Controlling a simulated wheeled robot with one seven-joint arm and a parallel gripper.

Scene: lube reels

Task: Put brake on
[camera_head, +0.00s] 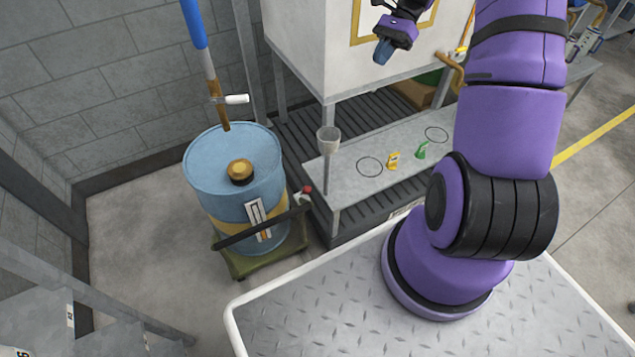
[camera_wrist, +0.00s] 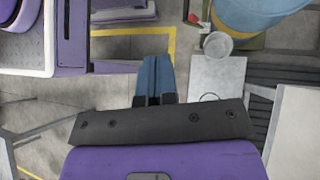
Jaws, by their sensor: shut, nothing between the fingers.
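A blue drum (camera_head: 235,165) with a yellow band stands on a low green dolly (camera_head: 262,262) in the head view. A small red knob (camera_head: 307,189) on a pale fitting sits by the dolly's right side; it looks like the brake, but I cannot tell its position. The wrist view shows the red knob (camera_wrist: 194,18) at the top, beside the drum (camera_wrist: 262,12). My gripper (camera_head: 382,52) is shut and empty, with blue fingers, in front of the white cabinet and well away from the knob. Its fingers also show in the wrist view (camera_wrist: 156,66).
A grey bench (camera_head: 345,190) holds a small yellow item (camera_head: 393,161) and a green item (camera_head: 421,150) beside marked circles. Floor left of the drum is clear.

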